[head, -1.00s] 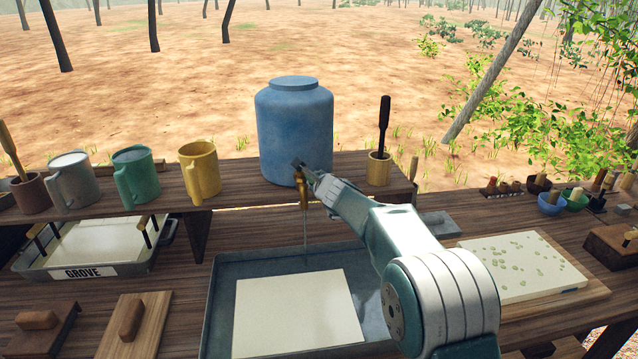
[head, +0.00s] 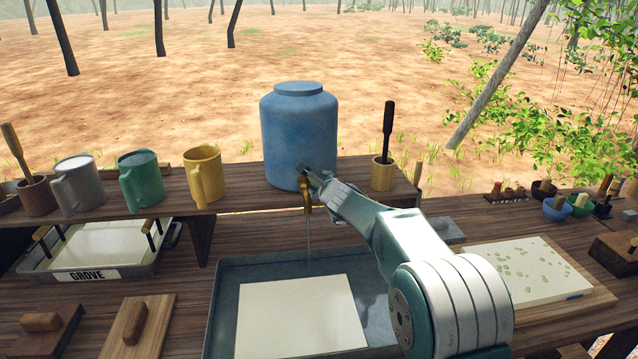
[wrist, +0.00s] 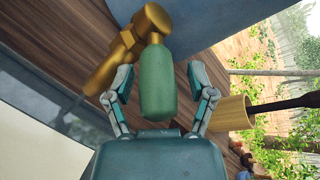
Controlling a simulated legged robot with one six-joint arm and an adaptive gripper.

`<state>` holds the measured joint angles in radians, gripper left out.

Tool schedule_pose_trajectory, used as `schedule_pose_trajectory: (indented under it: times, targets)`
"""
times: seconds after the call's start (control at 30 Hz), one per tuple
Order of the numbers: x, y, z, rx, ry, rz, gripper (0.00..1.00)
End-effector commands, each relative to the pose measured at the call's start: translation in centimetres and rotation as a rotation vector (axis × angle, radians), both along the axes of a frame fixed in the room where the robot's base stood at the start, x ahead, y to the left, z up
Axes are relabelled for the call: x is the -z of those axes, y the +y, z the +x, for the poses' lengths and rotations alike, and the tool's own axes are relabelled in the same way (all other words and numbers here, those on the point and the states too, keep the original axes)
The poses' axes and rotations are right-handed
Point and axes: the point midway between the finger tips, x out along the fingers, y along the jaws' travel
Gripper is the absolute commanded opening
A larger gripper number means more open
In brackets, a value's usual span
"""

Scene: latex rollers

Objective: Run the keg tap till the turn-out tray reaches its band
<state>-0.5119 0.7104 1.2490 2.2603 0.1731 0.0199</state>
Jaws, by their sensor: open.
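The blue keg (head: 298,135) stands on the raised shelf. Its brass tap (head: 307,197) shows in the wrist view (wrist: 128,48) with a green handle (wrist: 156,98). My gripper (wrist: 158,78) is open, with one finger on each side of the handle; I cannot tell whether either touches it. In the head view my gripper (head: 311,177) is at the tap, partly hiding it. A thin stream (head: 309,236) falls from the tap into the grey metal tray (head: 230,297) below. A pale sheet (head: 298,316) lies in the tray.
Grey, green and yellow mugs (head: 203,176) stand left of the keg. A wooden cup (head: 383,175) with a dark-handled tool stands close right of my gripper. A GROVE tray (head: 92,274) is at left, and a spotted pale slab (head: 515,266) is at right.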

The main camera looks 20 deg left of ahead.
Motion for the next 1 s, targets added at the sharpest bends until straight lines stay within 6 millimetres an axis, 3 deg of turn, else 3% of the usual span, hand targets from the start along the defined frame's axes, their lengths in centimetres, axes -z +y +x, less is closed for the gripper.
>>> schedule_pose_trajectory:
  times: [0.5, 1.0]
  targets:
    - [-1.9, -3.8, -4.6, 0.004, -0.004, 0.003, 0.71]
    - [-2.1, -4.1, -5.1, 0.003, -0.005, 0.002, 0.71]
